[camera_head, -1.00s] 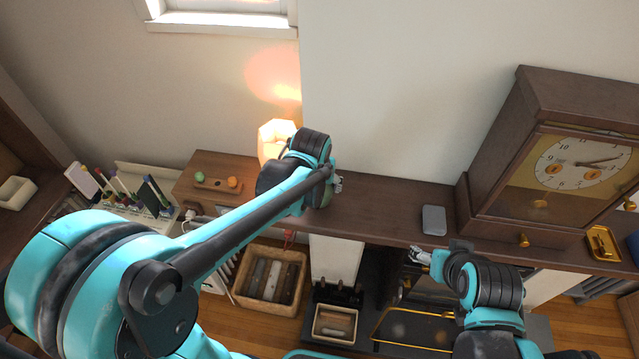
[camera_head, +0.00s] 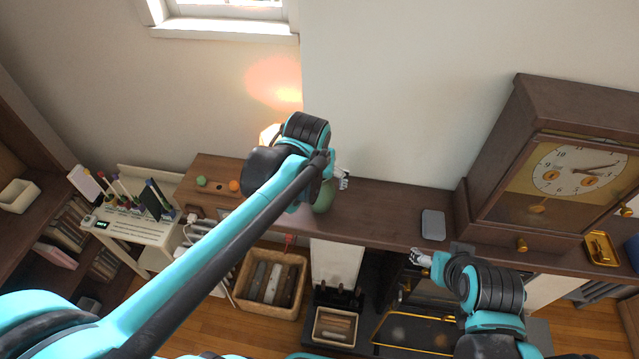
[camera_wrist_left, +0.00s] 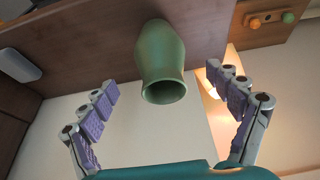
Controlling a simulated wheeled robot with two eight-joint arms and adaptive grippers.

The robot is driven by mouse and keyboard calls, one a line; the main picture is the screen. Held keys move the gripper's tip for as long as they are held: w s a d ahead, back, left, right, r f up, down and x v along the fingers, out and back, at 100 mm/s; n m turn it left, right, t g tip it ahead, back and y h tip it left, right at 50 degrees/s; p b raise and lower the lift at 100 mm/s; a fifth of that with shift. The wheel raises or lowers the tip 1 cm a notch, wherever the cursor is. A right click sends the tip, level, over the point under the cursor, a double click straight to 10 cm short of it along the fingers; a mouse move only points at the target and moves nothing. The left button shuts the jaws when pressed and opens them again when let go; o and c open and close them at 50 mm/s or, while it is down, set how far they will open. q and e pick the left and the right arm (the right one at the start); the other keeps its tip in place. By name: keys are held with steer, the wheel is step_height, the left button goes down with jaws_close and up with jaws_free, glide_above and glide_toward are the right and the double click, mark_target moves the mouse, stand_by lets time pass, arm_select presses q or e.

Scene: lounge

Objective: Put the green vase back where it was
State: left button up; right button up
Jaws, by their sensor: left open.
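The green vase (camera_head: 325,197) stands on the brown mantel shelf, partly hidden behind my left wrist in the head view. In the left wrist view the vase (camera_wrist_left: 160,58) shows its open mouth towards the camera, with its base on the wood. My left gripper (camera_head: 343,178) is at the vase's upper part in the head view. In the wrist view the left gripper (camera_wrist_left: 160,82) is open, its purple-padded fingers spread to either side of the vase with gaps between; it holds nothing. My right gripper (camera_head: 421,257) is by the shelf's front edge, away from the vase; its jaws are too small to read.
The shelf (camera_head: 385,200) has bare room right of the vase, up to a grey box (camera_head: 433,224) and a large clock (camera_head: 560,160). A lit lamp (camera_head: 268,134) and a wooden box with coloured knobs (camera_head: 210,175) are left. A basket (camera_head: 270,285) stands below.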

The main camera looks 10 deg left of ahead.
arm_select(q)
steer(key=v, duration=0.3)
steer(key=shift+r, duration=0.15)
steer(key=s+a+f+t, duration=0.2)
steer(key=s+a+f, duration=0.2)
steer(key=s, duration=0.9)
steer(key=a, duration=0.3)
steer(key=shift+f+t, duration=0.2)
steer(key=shift+t, duration=0.1)
steer(key=shift+s+a, duration=0.1)
step_height(320, 180, down, 22)
steer(key=b, duration=2.1)
steer(key=shift+r, duration=0.15)
